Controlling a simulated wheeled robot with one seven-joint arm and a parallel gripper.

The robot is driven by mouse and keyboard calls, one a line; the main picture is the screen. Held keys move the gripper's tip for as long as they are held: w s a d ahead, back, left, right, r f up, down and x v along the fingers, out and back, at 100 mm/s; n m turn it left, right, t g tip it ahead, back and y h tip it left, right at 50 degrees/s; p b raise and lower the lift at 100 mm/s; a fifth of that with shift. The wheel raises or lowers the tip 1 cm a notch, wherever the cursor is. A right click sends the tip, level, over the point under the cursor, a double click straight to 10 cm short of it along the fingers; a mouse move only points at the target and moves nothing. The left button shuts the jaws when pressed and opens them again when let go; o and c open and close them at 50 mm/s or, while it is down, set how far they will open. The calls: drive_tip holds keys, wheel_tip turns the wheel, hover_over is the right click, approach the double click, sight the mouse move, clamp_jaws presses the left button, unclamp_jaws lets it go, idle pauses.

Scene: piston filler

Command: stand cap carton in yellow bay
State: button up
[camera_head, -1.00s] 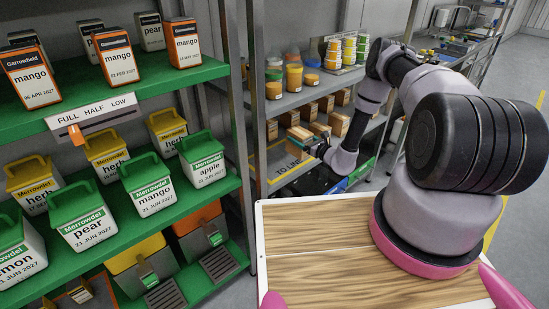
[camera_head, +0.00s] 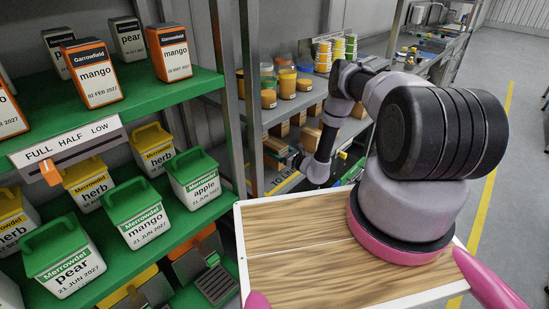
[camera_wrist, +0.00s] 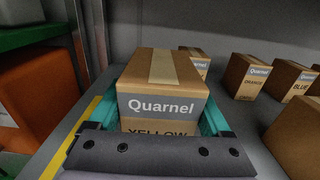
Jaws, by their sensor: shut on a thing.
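The cap carton (camera_wrist: 160,85) is a brown box with tape along its top and a grey label reading "Quarnel" above "YELLOW". My gripper (camera_wrist: 160,118) has its teal fingers along both sides of it in the wrist view, shut on it. It looks upright; I cannot tell whether its base touches the shelf. In the head view my gripper (camera_head: 294,160) is small, over the lower grey shelf. A yellow line (camera_wrist: 75,135) runs on the shelf left of the carton; the bay's full outline is hidden.
Other Quarnel cartons, including an orange one (camera_wrist: 247,76) and a blue one (camera_wrist: 290,80), stand to the right. A shelf post (camera_wrist: 92,35) rises close on the left. Jars (camera_head: 287,82) stand on the shelf above. Green shelves (camera_head: 130,105) with tubs are at the left.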

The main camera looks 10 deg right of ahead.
drive_tip(key=shift+f, duration=1.95)
drive_tip(key=shift+f, duration=0.15)
drive_tip(key=o, duration=1.3)
drive_tip(key=shift+s+d, duration=0.15)
drive_tip(key=v, duration=1.1)
drive_tip(key=shift+s+d, duration=0.15)
drive_tip(key=shift+s, duration=0.2)
